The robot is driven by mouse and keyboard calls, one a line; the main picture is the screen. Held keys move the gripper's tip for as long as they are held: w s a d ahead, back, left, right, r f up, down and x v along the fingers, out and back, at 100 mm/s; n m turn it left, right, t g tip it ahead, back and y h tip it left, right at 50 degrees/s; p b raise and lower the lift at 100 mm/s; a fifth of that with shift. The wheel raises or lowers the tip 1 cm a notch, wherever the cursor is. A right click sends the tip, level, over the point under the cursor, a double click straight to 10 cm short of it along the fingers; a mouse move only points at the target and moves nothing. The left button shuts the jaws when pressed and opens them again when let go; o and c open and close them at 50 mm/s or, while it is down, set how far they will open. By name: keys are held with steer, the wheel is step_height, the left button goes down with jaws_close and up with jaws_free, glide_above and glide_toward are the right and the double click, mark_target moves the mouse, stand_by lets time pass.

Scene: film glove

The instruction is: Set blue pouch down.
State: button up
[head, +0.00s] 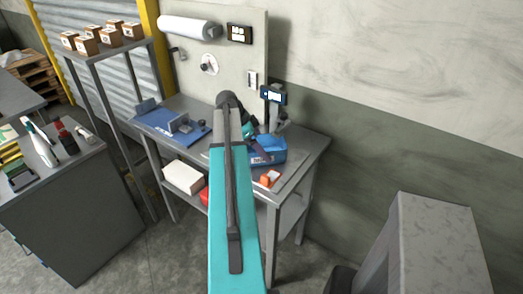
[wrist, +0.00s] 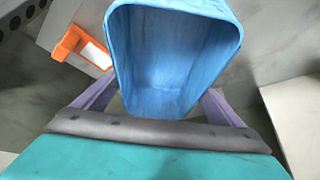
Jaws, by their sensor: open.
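A blue open-topped pouch-like container (wrist: 165,60) fills the upper middle of the wrist view, its mouth toward the camera. In the head view a blue container (head: 268,151) with pale lettering stands on the workbench, partly hidden by my arm; it looks like the same thing. My gripper (wrist: 160,98) is open, with one purple finger on each side of the blue container's near end. The fingertips are partly hidden behind it, and I cannot tell whether they touch it.
An orange item with a white face (wrist: 84,46) lies left of the container. The workbench (head: 312,146) has a blue mat (head: 160,121) with a grey device at left. A small screen on a stand (head: 273,95) rises behind the container.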

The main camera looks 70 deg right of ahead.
steer(key=shift+p+x, duration=0.5)
steer(key=shift+x, duration=0.95)
steer(key=c, duration=0.8)
steer(key=shift+o, duration=0.2)
steer(key=shift+w+r, duration=0.1)
steer(key=shift+r, duration=0.05)
